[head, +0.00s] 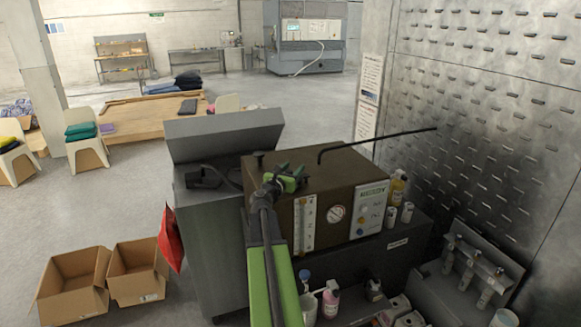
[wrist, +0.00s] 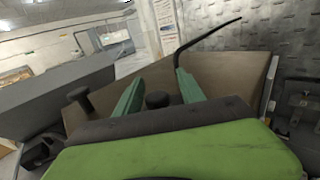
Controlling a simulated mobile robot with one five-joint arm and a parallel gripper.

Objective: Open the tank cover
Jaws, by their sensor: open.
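My gripper (head: 287,181) is open and empty above the front left of a brown box (head: 330,168). In the wrist view, its two green fingers (wrist: 160,85) stand apart, with a dark round knob (wrist: 157,99) showing between them. I cannot tell whether they touch it. A second dark knob (wrist: 78,96) is left of the fingers; it also shows in the head view (head: 258,158). Left of the brown box, a grey cabinet (head: 212,240) has a wide grey panel (head: 225,135) raised and tilted at its back, with dark parts visible below. Which piece is the tank cover is unclear.
A bent black rod (head: 375,140) rises from the brown box's top and reaches right. An amber bottle (head: 398,188) stands at its right. Two open cardboard boxes (head: 75,285) and a red hanging item (head: 169,240) are at left. A metal wall (head: 480,110) bounds the right.

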